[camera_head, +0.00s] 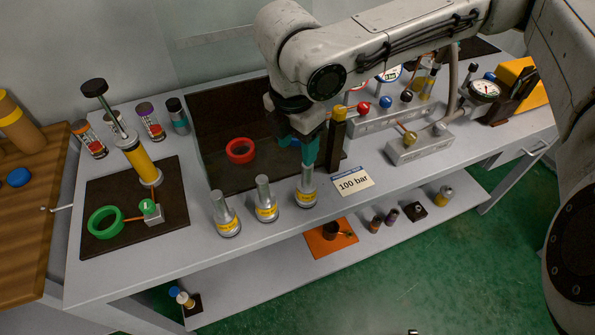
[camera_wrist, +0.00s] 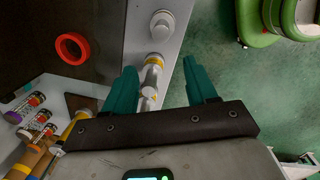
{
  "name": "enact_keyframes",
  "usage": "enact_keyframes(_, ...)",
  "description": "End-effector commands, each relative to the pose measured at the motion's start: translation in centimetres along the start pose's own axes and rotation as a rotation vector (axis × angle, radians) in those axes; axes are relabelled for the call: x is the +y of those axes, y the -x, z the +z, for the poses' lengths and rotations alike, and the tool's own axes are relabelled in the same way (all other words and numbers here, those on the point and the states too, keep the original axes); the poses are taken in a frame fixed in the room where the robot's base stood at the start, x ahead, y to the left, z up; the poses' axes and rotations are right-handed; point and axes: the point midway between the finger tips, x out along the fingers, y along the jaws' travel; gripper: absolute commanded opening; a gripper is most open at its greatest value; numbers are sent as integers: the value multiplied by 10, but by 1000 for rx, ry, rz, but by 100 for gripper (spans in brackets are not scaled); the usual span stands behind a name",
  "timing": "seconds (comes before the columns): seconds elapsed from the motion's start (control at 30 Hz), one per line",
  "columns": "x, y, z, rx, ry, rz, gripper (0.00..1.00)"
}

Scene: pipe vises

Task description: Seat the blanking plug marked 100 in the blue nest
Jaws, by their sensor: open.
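Three silver blanking plugs with yellow bands stand upright in a row at the bench's front edge: a left plug (camera_head: 227,217), a middle plug (camera_head: 266,202) and a right plug (camera_head: 306,190). Their markings are too small to read. My gripper (camera_head: 298,148) points down with teal fingers, open, close over the right plug's stem. In the wrist view the row of plugs (camera_wrist: 162,24) runs up between and beyond the open fingers (camera_wrist: 160,68); none is gripped.
A red ring (camera_head: 240,150) lies on the dark mat (camera_head: 215,110); it also shows in the wrist view (camera_wrist: 72,48). A "100 bar" card (camera_head: 353,181) lies right of the plugs. A dark post (camera_head: 337,145) and grey valve blocks (camera_head: 418,146) stand close on the right. A green ring (camera_head: 105,222) lies left.

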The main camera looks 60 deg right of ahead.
Motion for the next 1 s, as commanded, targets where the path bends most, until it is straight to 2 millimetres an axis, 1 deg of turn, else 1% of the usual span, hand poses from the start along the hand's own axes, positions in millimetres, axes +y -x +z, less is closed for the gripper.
enact_keyframes(0.03, -5, 2, 8, -15, -8, -17, 57)
enact_keyframes(0.13, -10, -7, 15, -25, -16, -35, 57)
enact_keyframes(0.3, -11, -34, 16, -25, -16, -37, 57)
enact_keyframes(0.4, -11, -46, 16, -24, -15, -35, 57)
enact_keyframes(0.67, -10, -64, 18, -24, -16, -34, 57)
enact_keyframes(0.9, -9, -98, 22, -24, -15, -33, 57)
enact_keyframes(1.0, -9, -105, 22, -24, -15, -33, 57)
